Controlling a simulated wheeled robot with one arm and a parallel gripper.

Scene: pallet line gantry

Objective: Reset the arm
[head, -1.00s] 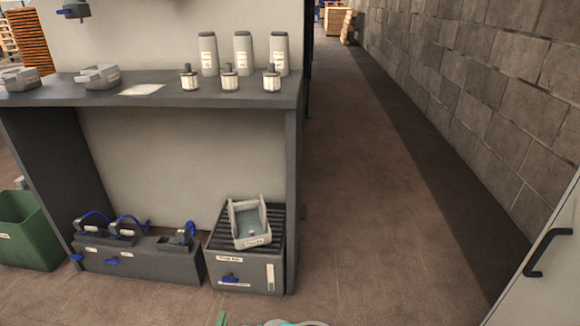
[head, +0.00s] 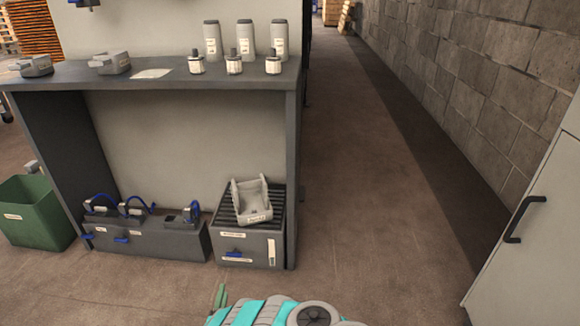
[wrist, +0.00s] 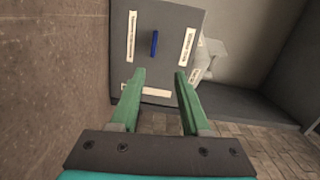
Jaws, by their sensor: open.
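My gripper (wrist: 159,75) shows in the wrist view with its two green fingers apart and nothing between them. Beyond the fingertips is the front of a grey box (wrist: 170,40) with a blue handle (wrist: 154,43) and several white labels. In the head view my teal and grey arm is at the bottom centre, with a green finger (head: 219,295) beside it. The same grey box (head: 232,246) stands on the floor under the bench, with a light grey tray-like part (head: 253,203) resting tilted on its slatted top.
A dark bench (head: 185,80) carries bottles, small jars and grey parts. Under it is a low grey case (head: 150,240) with blue-looped locks. A green bin (head: 35,220) stands left, a light cabinet (head: 530,235) right. The aisle floor (head: 370,180) between bench and block wall is clear.

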